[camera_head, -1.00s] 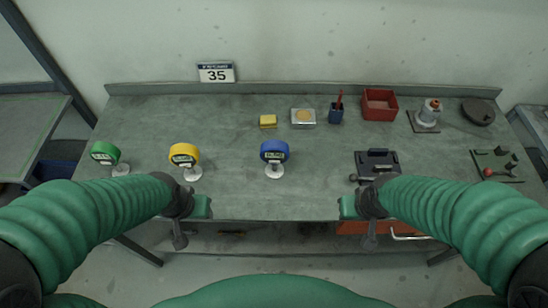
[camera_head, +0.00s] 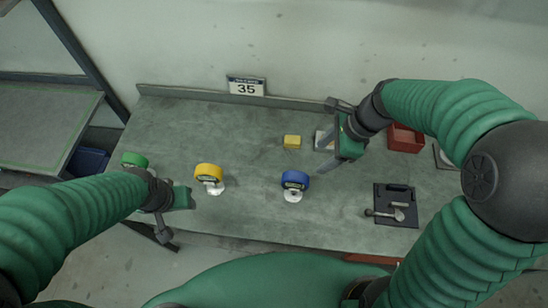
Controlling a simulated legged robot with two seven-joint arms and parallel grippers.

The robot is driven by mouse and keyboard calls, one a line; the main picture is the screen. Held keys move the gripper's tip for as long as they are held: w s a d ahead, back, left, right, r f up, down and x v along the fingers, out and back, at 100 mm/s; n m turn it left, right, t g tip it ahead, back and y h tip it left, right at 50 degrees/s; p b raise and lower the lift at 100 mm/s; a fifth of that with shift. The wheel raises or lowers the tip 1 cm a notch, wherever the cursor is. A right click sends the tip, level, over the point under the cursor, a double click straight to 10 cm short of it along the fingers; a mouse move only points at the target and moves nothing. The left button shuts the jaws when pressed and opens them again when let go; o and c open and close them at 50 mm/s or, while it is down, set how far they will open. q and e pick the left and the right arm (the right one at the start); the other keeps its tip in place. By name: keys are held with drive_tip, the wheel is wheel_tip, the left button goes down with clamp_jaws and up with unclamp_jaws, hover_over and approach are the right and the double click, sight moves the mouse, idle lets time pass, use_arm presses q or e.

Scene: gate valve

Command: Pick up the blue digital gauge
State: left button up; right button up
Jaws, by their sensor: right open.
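The blue digital gauge (camera_head: 295,180) stands on a white round base near the front middle of the workbench (camera_head: 250,215). Its display faces me. My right gripper (camera_head: 325,156) is open and empty above the bench, behind and to the right of the blue gauge and apart from it. My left gripper (camera_head: 174,214) is at the left front edge of the bench, left of the yellow gauge. Its jaws do not show clearly.
A yellow gauge (camera_head: 209,173) stands left of the blue one; a green gauge (camera_head: 134,159) is partly behind my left arm. A yellow block (camera_head: 292,142) lies behind the blue gauge. A black tray (camera_head: 396,205) lies to the right. A red bin (camera_head: 405,139) is partly hidden by my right arm.

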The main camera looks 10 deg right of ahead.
drive_tip(key=w, duration=0.1)
hover_over(299, 176)
drive_tip(key=s+d, duration=0.1)
drive_tip(key=s, duration=0.1)
drive_tip(key=shift+m, duration=0.4)
wheel_tip(299, 176, down, 6)
drive_tip(key=shift+d, duration=0.1)
drive_tip(key=f, duration=0.1)
drive_tip(key=w+f, duration=0.1)
drive_tip(key=w+a+f, duration=0.1)
drive_tip(key=f, duration=0.1)
drive_tip(key=shift+a, duration=0.1)
wheel_tip(299, 176, down, 4)
drive_tip(key=shift+a+r, duration=0.1)
drive_tip(key=shift+a, duration=0.05)
drive_tip(key=shift+a+f, duration=0.1)
drive_tip(key=shift+f, duration=0.3)
drive_tip(key=shift+w+a, duration=0.15)
drive_tip(key=shift+w, duration=0.05)
drive_tip(key=shift+c, duration=0.7)
drive_tip(key=shift+a, duration=0.1)
drive_tip(key=c, duration=0.5)
clamp_jaws()
use_arm(q)
drive_tip(key=shift+s+a+r, duration=0.2)
drive_tip(key=shift+s+r, duration=0.45)
drive_tip(key=shift+s, duration=0.05)
use_arm(e)
drive_tip(key=shift+d, duration=0.2)
